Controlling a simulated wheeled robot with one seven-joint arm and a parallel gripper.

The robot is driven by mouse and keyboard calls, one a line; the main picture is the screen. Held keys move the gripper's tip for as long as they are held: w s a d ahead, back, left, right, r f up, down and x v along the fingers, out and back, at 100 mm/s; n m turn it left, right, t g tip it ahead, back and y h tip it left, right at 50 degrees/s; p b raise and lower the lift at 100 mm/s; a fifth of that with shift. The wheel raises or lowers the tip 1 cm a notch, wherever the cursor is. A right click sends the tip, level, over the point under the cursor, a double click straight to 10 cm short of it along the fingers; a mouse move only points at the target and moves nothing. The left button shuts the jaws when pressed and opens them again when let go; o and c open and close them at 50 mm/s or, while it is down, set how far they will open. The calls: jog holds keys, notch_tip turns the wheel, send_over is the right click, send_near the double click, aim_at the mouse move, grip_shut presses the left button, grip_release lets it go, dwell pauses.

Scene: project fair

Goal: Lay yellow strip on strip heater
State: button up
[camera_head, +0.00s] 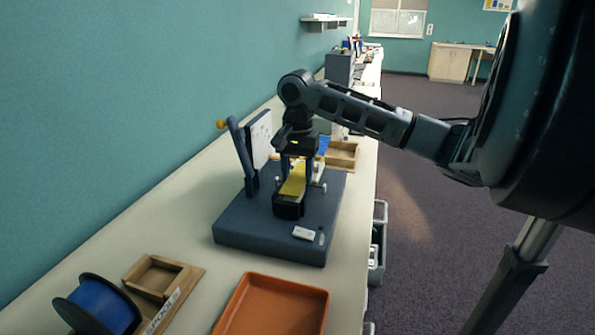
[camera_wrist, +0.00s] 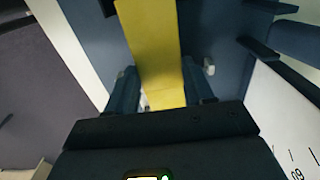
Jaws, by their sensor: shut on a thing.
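The yellow strip (camera_head: 293,183) is between the fingers of my gripper (camera_head: 297,165), which is shut on it. In the wrist view the strip (camera_wrist: 152,45) runs away from between the two dark fingers (camera_wrist: 160,88). The strip heater (camera_head: 238,232) is a dark blue-grey base on the bench with a raised black block (camera_head: 288,209) in its middle. The strip is right over this block, lengthwise along it; I cannot tell whether they touch. My gripper hides the strip's far part in the head view.
An upright white marked panel (camera_head: 261,139) stands at the heater's left. An orange tray (camera_head: 275,305), a wooden holder (camera_head: 180,283) and a blue spool (camera_head: 100,305) are in front. A wooden tray (camera_head: 343,154) lies behind. A grey bin (camera_head: 378,245) stands below the bench's right edge.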

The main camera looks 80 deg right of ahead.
jog(key=shift+f, duration=0.6)
dwell(0.4)
jog(key=o, duration=1.1)
jog(key=shift+r, duration=0.1)
notch_tip(320, 180, up, 8)
jog(key=shift+f, duration=0.2)
